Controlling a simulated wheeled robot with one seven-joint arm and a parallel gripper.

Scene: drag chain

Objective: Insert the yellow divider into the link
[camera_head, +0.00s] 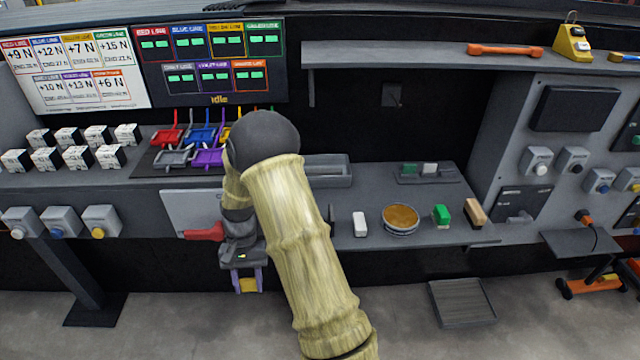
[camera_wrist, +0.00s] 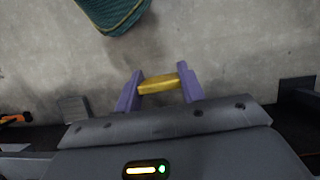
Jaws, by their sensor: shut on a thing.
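My gripper (camera_head: 247,283) points down in front of the bench's front edge, above the grey floor. Its purple fingers are shut on the yellow divider (camera_head: 248,287). Coloured links stand on a dark mat at the back of the bench: red (camera_head: 165,137), grey (camera_head: 173,158), blue (camera_head: 201,134) and purple (camera_head: 208,157). A yellow piece (camera_head: 226,132) shows there beside my arm, partly hidden by it. The gripper is well apart from the links.
White-and-black blocks (camera_head: 68,137) stand left of the mat. A grey tray (camera_head: 328,170) lies right of my arm. A round orange-brown dish (camera_head: 400,218), a white block (camera_head: 360,224) and a green block (camera_head: 441,215) occupy the right shelf.

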